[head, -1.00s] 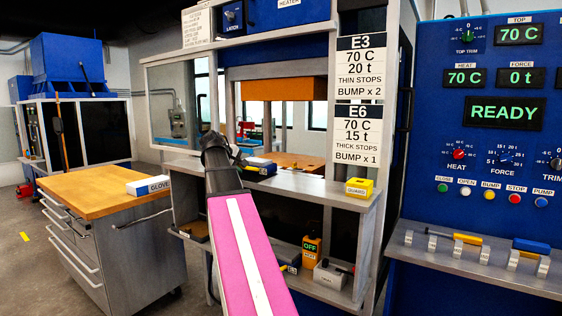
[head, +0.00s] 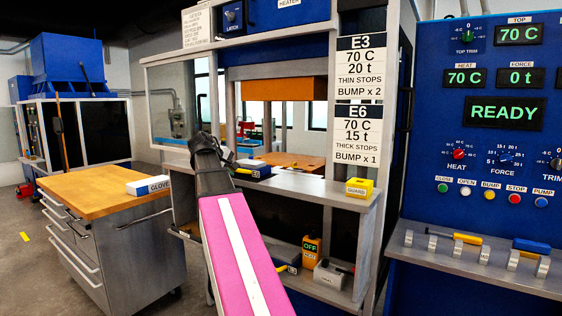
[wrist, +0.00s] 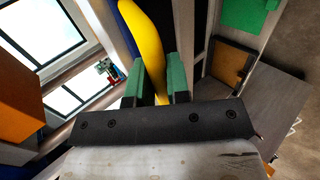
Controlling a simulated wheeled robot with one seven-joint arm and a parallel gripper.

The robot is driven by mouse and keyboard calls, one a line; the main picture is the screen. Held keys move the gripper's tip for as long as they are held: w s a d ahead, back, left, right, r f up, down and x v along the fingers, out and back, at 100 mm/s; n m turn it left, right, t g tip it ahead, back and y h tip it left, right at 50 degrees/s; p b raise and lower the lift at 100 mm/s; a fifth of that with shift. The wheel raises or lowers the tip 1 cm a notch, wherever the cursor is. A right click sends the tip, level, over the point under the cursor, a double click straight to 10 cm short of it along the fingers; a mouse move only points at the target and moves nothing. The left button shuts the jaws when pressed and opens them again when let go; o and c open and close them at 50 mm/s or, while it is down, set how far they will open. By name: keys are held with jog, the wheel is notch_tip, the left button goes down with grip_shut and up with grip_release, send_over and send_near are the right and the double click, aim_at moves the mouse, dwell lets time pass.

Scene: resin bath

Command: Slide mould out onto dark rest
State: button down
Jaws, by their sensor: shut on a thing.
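My gripper (wrist: 164,80), with green finger pads, is shut on a curved yellow handle (wrist: 150,40) in the wrist view. A blue part shows beside the handle at the top. In the head view my gripper (head: 232,166) is at the press's front shelf (head: 300,183), largely hidden by my wrist. A blue block with a pale top (head: 252,164) and some yellow lies on the shelf beside it. I cannot make out for sure which thing is the mould or the dark rest.
The press opening has an orange upper block (head: 285,89) above a brown lower plate (head: 292,160). A yellow guard block (head: 359,188) stands on the shelf's right end. A wood-topped cart (head: 105,190) with a glove box (head: 148,186) stands at left. The panel reads READY.

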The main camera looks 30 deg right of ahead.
jog(key=c, duration=1)
grip_release()
jog(key=v, duration=0.8)
jog(key=v, duration=1)
jog(key=shift+a+r, duration=0.25)
jog(key=shift+s+f, duration=0.1)
jog(key=shift+s, duration=0.05)
